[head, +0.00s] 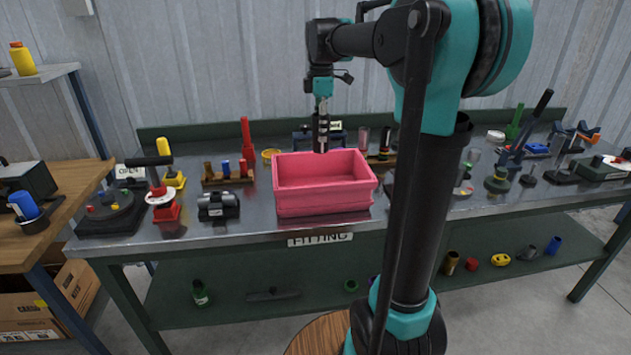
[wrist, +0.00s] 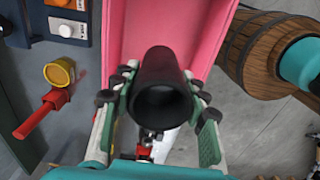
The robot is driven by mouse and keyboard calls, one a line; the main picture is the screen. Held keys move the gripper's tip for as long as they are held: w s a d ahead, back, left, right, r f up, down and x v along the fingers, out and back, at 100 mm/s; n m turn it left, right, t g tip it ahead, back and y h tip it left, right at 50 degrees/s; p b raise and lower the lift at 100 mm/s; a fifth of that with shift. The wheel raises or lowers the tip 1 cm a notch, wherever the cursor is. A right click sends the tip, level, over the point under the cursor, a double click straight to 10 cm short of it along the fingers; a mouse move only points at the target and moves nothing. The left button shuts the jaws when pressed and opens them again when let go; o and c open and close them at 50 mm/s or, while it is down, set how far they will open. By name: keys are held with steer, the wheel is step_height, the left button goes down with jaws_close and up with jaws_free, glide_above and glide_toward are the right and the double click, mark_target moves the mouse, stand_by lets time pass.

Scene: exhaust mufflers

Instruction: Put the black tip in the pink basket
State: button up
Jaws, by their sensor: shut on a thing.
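The pink basket (head: 325,206) stands on the metal workbench near its front edge. In the wrist view the pink basket (wrist: 205,35) lies behind the held part. My gripper (head: 321,138) hangs above the basket's back left part, pointing down. In the wrist view my gripper (wrist: 160,110) is shut around the black tip (wrist: 162,88), a dark hollow tube with its open end facing the camera. In the head view the tip is hard to tell from my dark fingers. The basket's inside looks empty where it shows.
A dark muffler-like part (head: 218,206) lies left of the basket. My arm hides part of the bench right of the basket.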

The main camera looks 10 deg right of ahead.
step_height(320, 180, down, 16)
steer(key=shift+r, duration=0.25)
steer(key=shift+f, duration=0.15)
steer(key=o, duration=1.3)
steer(key=shift+c, duration=0.2)
step_height(320, 180, up, 12)
